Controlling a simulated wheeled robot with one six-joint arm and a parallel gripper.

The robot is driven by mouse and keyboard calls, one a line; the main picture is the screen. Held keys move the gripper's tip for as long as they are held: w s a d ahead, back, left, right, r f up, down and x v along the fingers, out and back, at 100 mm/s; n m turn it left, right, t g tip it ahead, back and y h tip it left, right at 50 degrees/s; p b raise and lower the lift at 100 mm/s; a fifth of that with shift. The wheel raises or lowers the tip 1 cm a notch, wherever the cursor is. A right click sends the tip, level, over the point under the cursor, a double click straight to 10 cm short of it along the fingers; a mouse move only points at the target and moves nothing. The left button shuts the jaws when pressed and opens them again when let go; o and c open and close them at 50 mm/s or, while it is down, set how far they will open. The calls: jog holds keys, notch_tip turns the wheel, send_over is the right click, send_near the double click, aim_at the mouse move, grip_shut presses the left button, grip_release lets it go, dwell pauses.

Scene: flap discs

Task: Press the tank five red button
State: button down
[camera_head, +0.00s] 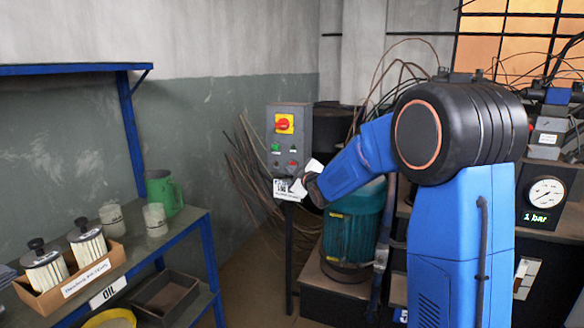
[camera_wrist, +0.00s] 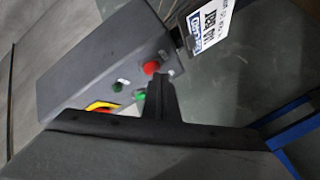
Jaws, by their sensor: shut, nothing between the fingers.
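The grey control box (camera_head: 291,145) stands on a post and carries a red rotary switch on a yellow plate (camera_head: 284,124), with small green and red buttons below. In the wrist view the box (camera_wrist: 95,65) shows tilted. Its red button (camera_wrist: 151,67) lies just beyond the fingertips, near a green button (camera_wrist: 118,87). A white label (camera_wrist: 207,25) hangs at the box's lower end; I cannot read a tank number on it. My gripper (camera_wrist: 160,78) is shut and empty, close to the red button. I cannot tell whether it touches. In the head view my gripper (camera_head: 301,184) is small, by the box's lower end.
A green motor (camera_head: 352,235) stands right of the post. A blue-framed shelf (camera_head: 185,228) on the left holds a green jug (camera_head: 163,192), canisters and a cardboard tray (camera_head: 68,278). A gauge reading 1 bar (camera_head: 546,192) is at the right. Loose cables hang behind the box.

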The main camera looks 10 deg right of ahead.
jog(key=shift+s+a, duration=0.3)
jog(key=shift+s, duration=0.15)
jog(key=shift+s, duration=0.1)
jog(key=s+a, duration=0.1)
jog(key=s, duration=0.1)
jog(key=s+a, duration=0.2)
dwell(0.5)
dwell(0.5)
jog(key=s+d+f+m+g+h, duration=0.1)
jog(key=s+d+f+m+g, duration=0.1)
jog(key=s, duration=1.6)
jog(key=s+d+f+m+g+h, duration=0.1)
jog(key=s+f+m+g, duration=0.4)
jog(key=s, duration=1.3)
jog(key=s+d+f+m+g+h, duration=0.1)
jog(key=s+d+f+m+g, duration=0.3)
jog(key=s, duration=1.4)
jog(key=shift+m+g, duration=0.4)
jog(key=shift+g, duration=0.2)
